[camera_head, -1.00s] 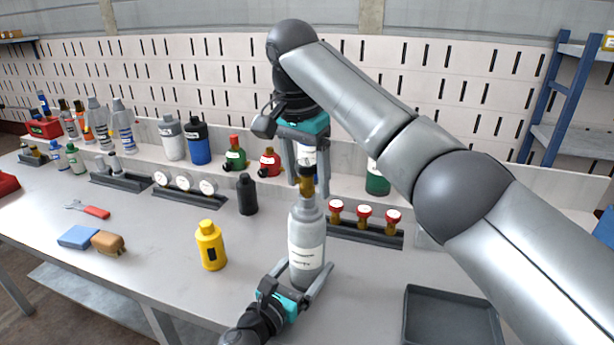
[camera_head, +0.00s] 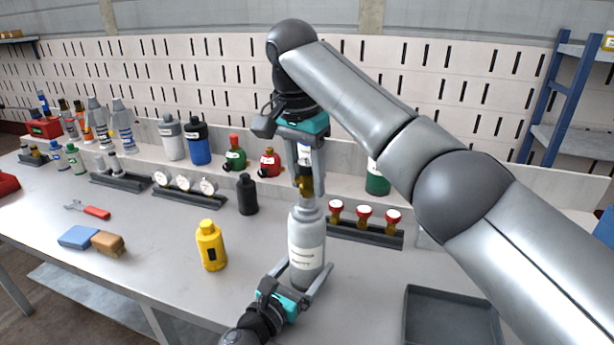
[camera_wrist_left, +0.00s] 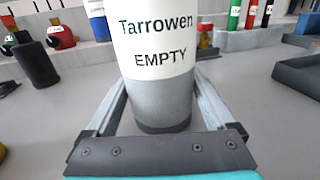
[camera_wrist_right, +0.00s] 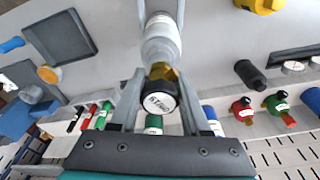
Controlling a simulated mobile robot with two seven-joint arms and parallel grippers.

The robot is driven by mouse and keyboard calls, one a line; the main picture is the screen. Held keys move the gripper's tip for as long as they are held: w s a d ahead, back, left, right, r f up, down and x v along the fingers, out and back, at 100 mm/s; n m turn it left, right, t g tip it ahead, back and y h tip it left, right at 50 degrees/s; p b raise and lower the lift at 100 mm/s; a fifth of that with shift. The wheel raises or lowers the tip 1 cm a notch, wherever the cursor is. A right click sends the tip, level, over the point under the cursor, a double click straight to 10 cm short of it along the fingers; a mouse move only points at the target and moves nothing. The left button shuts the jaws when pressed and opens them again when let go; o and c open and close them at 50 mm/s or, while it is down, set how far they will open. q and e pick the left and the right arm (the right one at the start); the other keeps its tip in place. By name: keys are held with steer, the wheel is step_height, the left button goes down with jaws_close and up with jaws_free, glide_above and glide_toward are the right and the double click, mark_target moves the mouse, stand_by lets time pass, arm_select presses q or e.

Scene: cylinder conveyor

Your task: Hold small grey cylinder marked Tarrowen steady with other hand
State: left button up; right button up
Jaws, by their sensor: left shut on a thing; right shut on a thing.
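The small grey cylinder (camera_head: 306,234) stands upright on the workbench. Its white label reads "Tarrowen EMPTY" in the left wrist view (camera_wrist_left: 157,45). My left gripper (camera_head: 308,276) is shut on its lower body, one finger on each side. A brass valve (camera_head: 305,186) with a black cap sits on top of the cylinder; in the right wrist view the black cap (camera_wrist_right: 158,101) carries a white label. My right gripper (camera_head: 308,178) comes from above and is shut on the valve. The exact finger contact is hard to see.
A yellow bottle (camera_head: 210,246) stands left of the cylinder and a black bottle (camera_head: 247,195) behind it. A rack of red-topped gauges (camera_head: 365,232) is at the right rear. An empty dark tray (camera_head: 450,318) lies at the front right. The bench left of the yellow bottle holds two blocks.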

jaws_close()
steer(key=shift+o, duration=2)
jaws_free()
steer(key=shift+n, duration=0.5)
jaws_close()
